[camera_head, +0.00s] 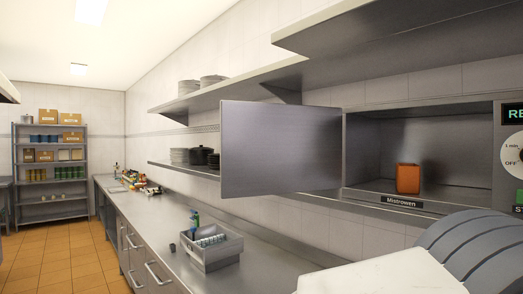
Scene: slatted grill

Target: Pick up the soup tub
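An orange, open-topped tub (408,178), which looks like the soup tub, stands upright inside an open metal microwave (420,135) at the right of the head view. It sits near the front middle of the microwave floor, and I cannot see into it. The microwave door (280,149) is swung wide open to the left. Neither of my grippers shows in this view. A white and grey ridged part, likely of my arm, fills the lower right corner.
A long steel counter (165,232) runs below, with a grey bin (212,250) holding small items and a dark cup (172,247) beside it. Wall shelves hold plates (188,86) and a dark pot (201,155). The tiled floor (60,262) at left is clear.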

